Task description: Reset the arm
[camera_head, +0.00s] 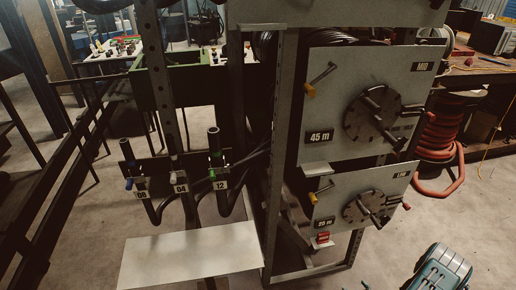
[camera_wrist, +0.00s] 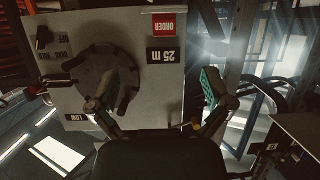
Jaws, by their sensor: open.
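My gripper (camera_wrist: 165,80) is open and empty in the wrist view. Its two fingers with teal pads stand wide apart, in front of the lower grey panel (camera_wrist: 165,88) marked "25 m" and "LOW". The left finger overlaps the panel's round dial (camera_wrist: 88,72) in the picture; whether it touches cannot be told. The same lower panel (camera_head: 340,197) shows in the head view with its dial and handle (camera_head: 366,208).
The upper panel (camera_head: 336,90), marked "45 m" and "MID", carries another dial (camera_head: 384,112). Numbered hose ends (camera_head: 180,180) stand behind a pale plate (camera_head: 190,255) at left. A metal frame post (camera_head: 278,150) stands beside the panels.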

